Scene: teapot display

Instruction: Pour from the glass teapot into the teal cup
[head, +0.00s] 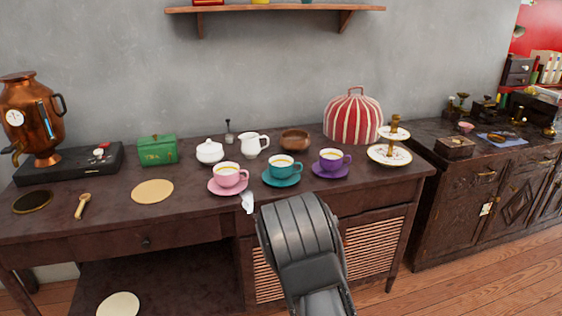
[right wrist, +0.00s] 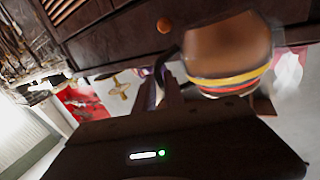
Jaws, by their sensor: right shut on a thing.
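The teal cup (head: 280,173) stands upright on its teal saucer (head: 270,183), between the pink and purple cups, with pale yellow contents showing. In the right wrist view a rounded, see-through vessel with an amber tint and yellow and red bands, which I take for the glass teapot (right wrist: 228,55), is close to my right gripper (right wrist: 170,88). The gripper is shut on its dark handle, below the table edge and drawer front. In the head view my right forearm covers the gripper and teapot. My left gripper is out of view.
A pink cup (head: 227,176) and a purple cup (head: 332,161) flank the teal one. A white creamer (head: 252,145), wooden bowl (head: 295,140), striped tea cosy (head: 354,120) and tiered stand (head: 390,153) are behind and right. A white item (head: 247,202) hangs at the table's front edge.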

